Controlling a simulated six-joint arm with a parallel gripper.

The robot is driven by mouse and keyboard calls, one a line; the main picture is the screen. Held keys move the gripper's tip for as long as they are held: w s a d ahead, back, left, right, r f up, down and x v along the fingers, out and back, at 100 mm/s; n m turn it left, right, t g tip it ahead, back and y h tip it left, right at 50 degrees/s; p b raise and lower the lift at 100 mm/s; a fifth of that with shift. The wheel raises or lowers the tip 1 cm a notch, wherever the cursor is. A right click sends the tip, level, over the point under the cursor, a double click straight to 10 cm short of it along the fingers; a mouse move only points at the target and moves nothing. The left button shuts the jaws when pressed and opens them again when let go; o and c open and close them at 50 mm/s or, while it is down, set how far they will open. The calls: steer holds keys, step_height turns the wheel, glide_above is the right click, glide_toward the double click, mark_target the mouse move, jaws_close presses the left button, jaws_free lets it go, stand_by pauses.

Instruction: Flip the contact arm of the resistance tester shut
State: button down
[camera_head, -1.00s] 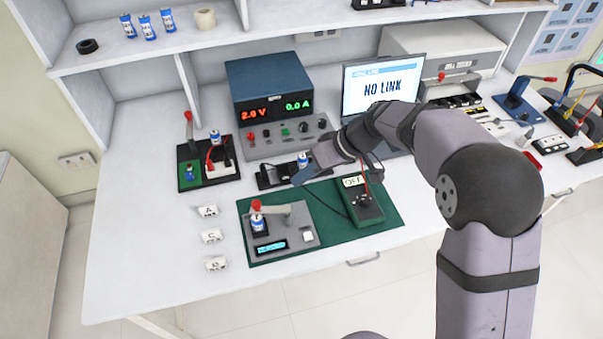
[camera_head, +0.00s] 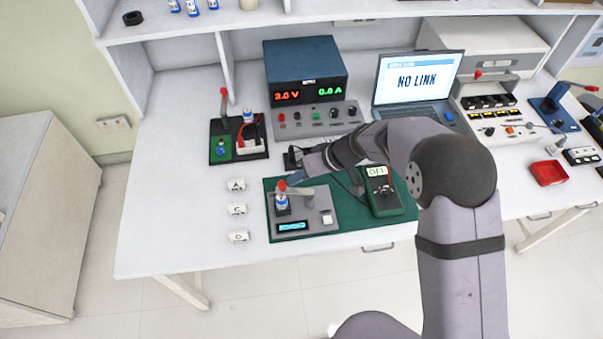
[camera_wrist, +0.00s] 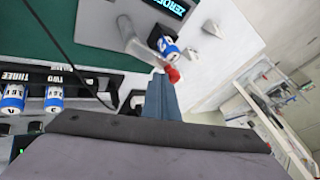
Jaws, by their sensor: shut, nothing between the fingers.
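The resistance tester (camera_head: 322,228) is a grey box with a lit display on a green mat (camera_head: 352,225). A blue-and-white cell (camera_head: 282,204) stands in it. Its grey contact arm (camera_head: 303,192) reaches over the cell and ends in a red knob (camera_head: 282,186). My gripper (camera_head: 297,177) is shut and empty, just behind and right of the knob. In the wrist view, the fingertips (camera_wrist: 161,80) are close beside the red knob (camera_wrist: 173,74), with the cell (camera_wrist: 168,47) and tester (camera_wrist: 210,35) beyond. I cannot tell whether the fingers touch the knob or whether the arm presses on the cell.
A green meter (camera_head: 384,195) with a cable stands on the mat to the right. Tags A, C and D (camera_head: 237,211) lie left of the mat. Behind are a power supply (camera_head: 305,72) and a laptop (camera_head: 415,85). A black holder with cells (camera_wrist: 55,98) shows in the wrist view.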

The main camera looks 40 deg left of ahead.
steer(key=shift+f+b, duration=0.15)
steer(key=shift+b, duration=0.2)
steer(key=shift+s+f+n+g+b, duration=0.2)
steer(key=shift+n+g+b, duration=0.2)
steer(key=shift+n+b, duration=0.5)
steer(key=shift+s+d+r+b, duration=0.1)
steer(key=shift+s+d+b, duration=0.1)
steer(key=shift+b, duration=0.7)
steer(key=shift+s+r, duration=0.1)
steer(key=shift+r, duration=0.1)
steer(key=shift+w+a, duration=0.2)
steer(key=shift+w, duration=0.6)
